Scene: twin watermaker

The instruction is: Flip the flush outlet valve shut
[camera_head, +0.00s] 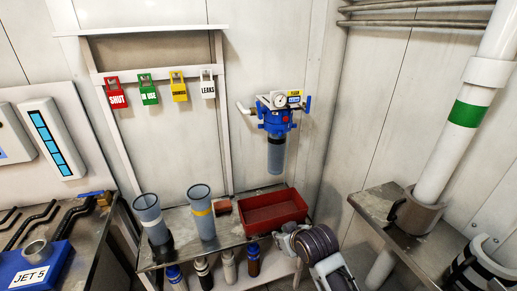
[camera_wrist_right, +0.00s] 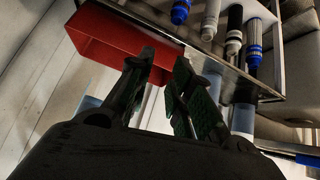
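A blue filter housing (camera_head: 275,121) with a round gauge (camera_head: 281,100) and a clear grey bowl (camera_head: 276,155) hangs on the back wall in the head view. A small blue lever (camera_head: 308,104) stands upright at its right end. A white elbow pipe (camera_head: 244,108) is at its left end. The labels are too small to read, so I cannot tell which part is the flush outlet valve. My right gripper (camera_wrist_right: 165,57) is open and empty in the wrist view, its fingers apart near the red tray (camera_wrist_right: 110,45). My left gripper is not in view.
The red tray (camera_head: 272,211) lies on the metal shelf (camera_head: 180,235) below the housing, beside two grey cups. Capped bottles (camera_head: 254,262) stand underneath. Coloured tags (camera_head: 149,90) hang at upper left. A green-banded pipe (camera_head: 467,112) stands right. A blue-handled brass valve (camera_head: 103,197) is left.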

